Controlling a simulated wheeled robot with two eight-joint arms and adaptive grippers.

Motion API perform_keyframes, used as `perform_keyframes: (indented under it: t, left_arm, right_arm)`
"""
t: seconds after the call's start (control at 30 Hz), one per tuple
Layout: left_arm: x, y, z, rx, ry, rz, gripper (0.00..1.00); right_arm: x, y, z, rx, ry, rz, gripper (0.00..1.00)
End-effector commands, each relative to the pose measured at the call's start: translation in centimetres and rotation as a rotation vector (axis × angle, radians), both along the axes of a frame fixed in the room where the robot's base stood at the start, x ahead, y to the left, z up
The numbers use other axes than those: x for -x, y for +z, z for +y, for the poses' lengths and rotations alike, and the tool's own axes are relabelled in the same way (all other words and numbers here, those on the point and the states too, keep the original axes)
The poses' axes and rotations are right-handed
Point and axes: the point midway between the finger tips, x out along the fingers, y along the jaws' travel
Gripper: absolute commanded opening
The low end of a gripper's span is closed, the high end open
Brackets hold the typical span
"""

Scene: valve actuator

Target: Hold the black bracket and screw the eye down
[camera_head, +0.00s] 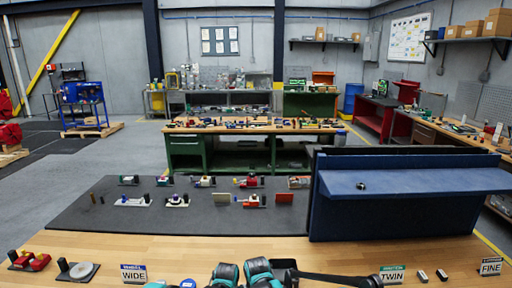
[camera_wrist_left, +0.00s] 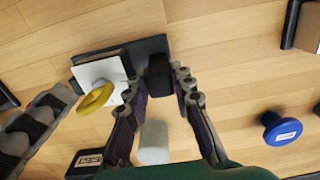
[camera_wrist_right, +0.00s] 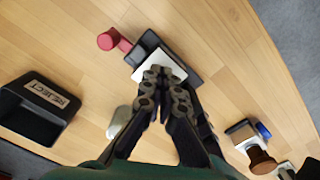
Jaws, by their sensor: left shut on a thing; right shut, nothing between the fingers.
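In the left wrist view, a black base (camera_wrist_left: 118,58) carries a white plate (camera_wrist_left: 100,72) and a black post (camera_wrist_left: 159,75), which looks like the bracket. A yellow ring (camera_wrist_left: 95,97), probably the eye, stands tilted at the plate's edge; I cannot tell how it is seated. My left gripper (camera_wrist_left: 157,80) is shut on the black post. In the right wrist view, my right gripper (camera_wrist_right: 162,77) is shut and empty over a white plate (camera_wrist_right: 150,66) on a black base (camera_wrist_right: 146,44). A red knob (camera_wrist_right: 110,39) is beside that base. Neither gripper's fingertips show clearly in the head view.
A white cylinder (camera_wrist_left: 153,143) and a blue knob (camera_wrist_left: 283,128) stand near my left gripper. A black REJECT bin (camera_wrist_right: 25,125) and a brown knob (camera_wrist_right: 262,160) flank my right. A blue shelf unit (camera_head: 410,205) rises at the back right. Bare wood shows between them.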

Motion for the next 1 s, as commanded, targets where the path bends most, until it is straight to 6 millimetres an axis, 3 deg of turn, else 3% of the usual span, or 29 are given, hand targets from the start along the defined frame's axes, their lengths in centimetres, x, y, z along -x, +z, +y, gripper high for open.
perform_keyframes:
  t: [1.0]
  left_arm:
    - [-0.06, -0.04, -0.24, 0.001, -0.001, -0.001, 0.0]
  right_arm:
    - [0.45, -0.02, 1.04, -0.005, 0.008, 0.002, 0.0]
